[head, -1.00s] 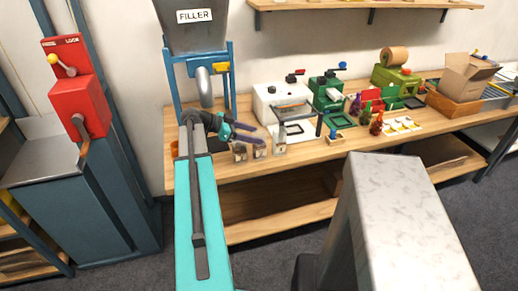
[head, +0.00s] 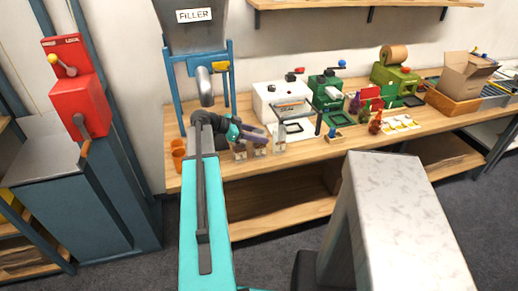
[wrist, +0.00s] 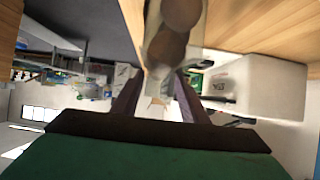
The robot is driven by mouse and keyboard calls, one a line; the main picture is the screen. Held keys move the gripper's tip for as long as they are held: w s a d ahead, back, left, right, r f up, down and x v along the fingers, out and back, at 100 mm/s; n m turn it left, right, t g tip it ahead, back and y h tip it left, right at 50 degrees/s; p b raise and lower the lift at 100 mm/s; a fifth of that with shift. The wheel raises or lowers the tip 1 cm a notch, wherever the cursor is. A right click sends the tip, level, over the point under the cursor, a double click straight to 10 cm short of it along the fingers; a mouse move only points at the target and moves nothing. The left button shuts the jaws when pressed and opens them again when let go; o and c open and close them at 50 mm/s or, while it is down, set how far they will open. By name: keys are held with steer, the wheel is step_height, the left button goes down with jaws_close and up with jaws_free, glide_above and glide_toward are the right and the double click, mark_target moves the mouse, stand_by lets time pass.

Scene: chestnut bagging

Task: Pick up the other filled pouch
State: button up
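Three small clear pouches with brown contents stand in a row near the front edge of the bench, left (head: 240,153), middle (head: 260,151) and right (head: 279,145). My gripper (head: 266,138), with dark purple fingers, reaches rightward just above and behind the middle pouch, its tips close to the right pouch. In the wrist view a clear pouch (wrist: 176,32) with round brown chestnuts fills the top centre, just beyond the fingertips. The fingers (wrist: 157,92) stand apart with a gap between them. I cannot tell whether they touch the pouch.
The blue filler frame (head: 232,85) stands behind my arm, with orange cups (head: 178,158) at left. A white machine (head: 280,98) and a green machine (head: 325,92) stand right of it. Small figures (head: 376,122) and a cardboard box (head: 465,78) are further right.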

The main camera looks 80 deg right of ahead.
jaws_close()
steer(key=shift+r, duration=0.2)
steer(key=shift+r+b, duration=0.7)
steer(key=shift+r, duration=0.7)
steer(key=shift+a+r, duration=0.15)
steer(key=shift+a, duration=0.1)
steer(key=w+a+r+b, duration=0.1)
steer(key=a+b, duration=0.2)
steer(key=a, duration=1.2)
steer(key=shift+a+r+b, duration=0.2)
steer(key=shift+r+b, duration=0.1)
steer(key=shift+b, duration=0.05)
steer(key=shift+w, duration=0.1)
